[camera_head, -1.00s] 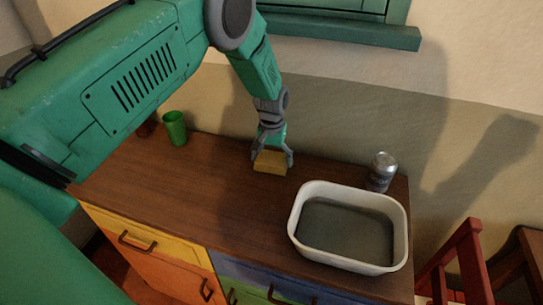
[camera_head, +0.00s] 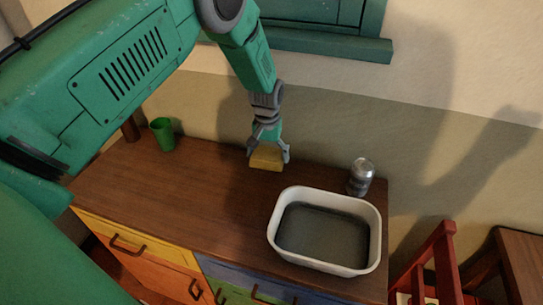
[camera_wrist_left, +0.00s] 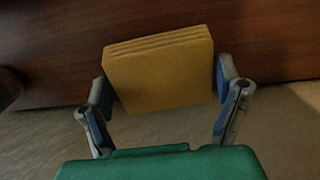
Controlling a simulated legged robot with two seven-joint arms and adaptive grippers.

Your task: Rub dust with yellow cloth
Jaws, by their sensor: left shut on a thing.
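The yellow cloth (camera_head: 266,159) is a folded block with several layers, seen close in the left wrist view (camera_wrist_left: 160,70). My left gripper (camera_head: 268,154) is shut on it, with one finger at each side. The gripper points down near the back edge of the wooden cabinet top (camera_head: 190,200). Whether the cloth touches the wood is hard to tell. I cannot make out any dust on the top. My right gripper is not in view.
A white basin (camera_head: 275,240) with a grey inside stands on the right of the top. A silver can (camera_head: 360,177) stands behind it. A green cup (camera_head: 162,134) stands at the back left. A red chair (camera_head: 440,262) is beside the cabinet.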

